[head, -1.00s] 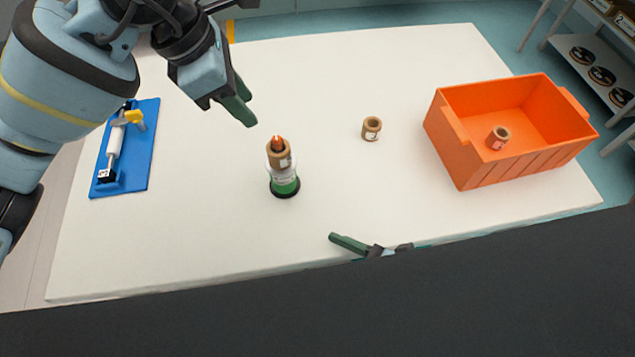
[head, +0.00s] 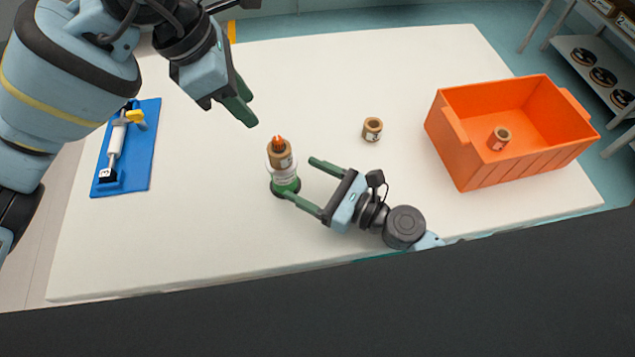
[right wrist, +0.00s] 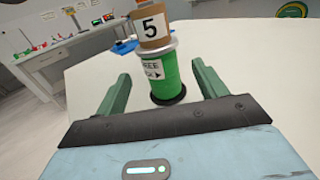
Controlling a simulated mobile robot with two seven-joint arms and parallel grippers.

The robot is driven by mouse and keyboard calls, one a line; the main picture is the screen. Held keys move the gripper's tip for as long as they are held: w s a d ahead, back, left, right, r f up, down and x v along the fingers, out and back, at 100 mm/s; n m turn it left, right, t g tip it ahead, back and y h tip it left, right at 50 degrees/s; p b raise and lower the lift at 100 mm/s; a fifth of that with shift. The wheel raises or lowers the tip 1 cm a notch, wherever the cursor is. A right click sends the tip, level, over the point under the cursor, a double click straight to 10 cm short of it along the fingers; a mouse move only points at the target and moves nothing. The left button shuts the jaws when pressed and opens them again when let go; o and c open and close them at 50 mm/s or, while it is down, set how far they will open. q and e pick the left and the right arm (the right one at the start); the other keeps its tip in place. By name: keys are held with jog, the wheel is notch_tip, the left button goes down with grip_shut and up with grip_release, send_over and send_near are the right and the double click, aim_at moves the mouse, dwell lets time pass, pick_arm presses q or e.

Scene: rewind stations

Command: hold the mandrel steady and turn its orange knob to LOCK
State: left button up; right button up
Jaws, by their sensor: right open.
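The mandrel (head: 286,184) stands upright on the table on a black foot, with a green and white body. A brown core (head: 280,155) sits on it, and the orange knob (head: 278,143) shows at the top. In the right wrist view the mandrel (right wrist: 166,78) shows a partly readable white label, and the core (right wrist: 152,28) bears a "5". My right gripper (head: 300,178) is open, its fingers pointing at the mandrel from the right, one to each side in the wrist view. My left gripper (head: 251,110) is above and left of the mandrel, apart from it; its finger gap is unclear.
A loose brown core (head: 372,130) stands right of the mandrel. An orange crate (head: 470,165) with another core (head: 499,138) inside is at the right. A blue board (head: 140,160) with a yellow-handled device lies at the left. The front middle of the table is clear.

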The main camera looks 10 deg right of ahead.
aim_at(293, 175)
jog(key=shift+x, duration=3.05)
jog(key=shift+c, duration=0.3)
pick_arm(q)
jog(key=shift+o, duration=0.2)
pick_arm(e)
jog(key=c, duration=1.1)
jog(key=shift+c, duration=0.2)
pick_arm(q)
jog(key=w+a+f+n+g+h, duration=0.1)
jog(key=a+f+n+h, duration=0.1)
jog(key=n, duration=0.9)
jog(key=a+f+n+g+h, duration=0.1)
jog(key=a+f+n+h, duration=0.2)
jog(key=n, duration=0.8)
jog(key=w+a+f+n+g+h, duration=0.1)
jog(key=a+f+n+h, duration=0.1)
jog(key=f+n+h, duration=0.4)
jog(key=shift+w+a+f+n+g+h, duration=0.15)
jog(key=shift+w+a+n+g+h, duration=0.25)
jog(key=shift+n+h, duration=1.6)
